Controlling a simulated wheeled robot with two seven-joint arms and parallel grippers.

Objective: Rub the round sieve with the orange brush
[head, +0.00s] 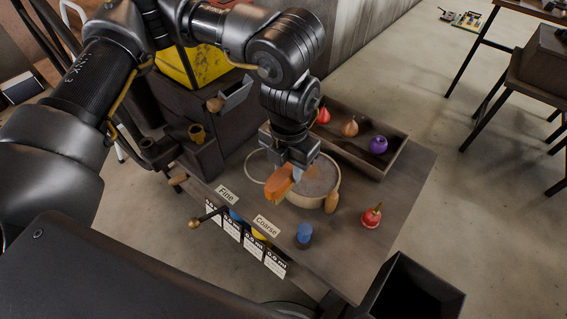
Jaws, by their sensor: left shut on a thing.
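My left gripper (291,170) comes down from above at the sieve's left side. It is shut on the orange brush (279,185), which is tilted and overlaps the sieve's left rim in the picture. I cannot tell whether the brush touches the mesh. The gripper and brush hide part of the sieve's left side. My right gripper is not in view.
A wooden tray (398,160) with red, brown and purple bulb-shaped items stands behind the sieve. A red bulb-shaped item (371,217) and a blue item (304,234) stand near the front. Labels "Fine" (227,195) and "Coarse" (266,225) lie along the left edge. The table's right corner is clear.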

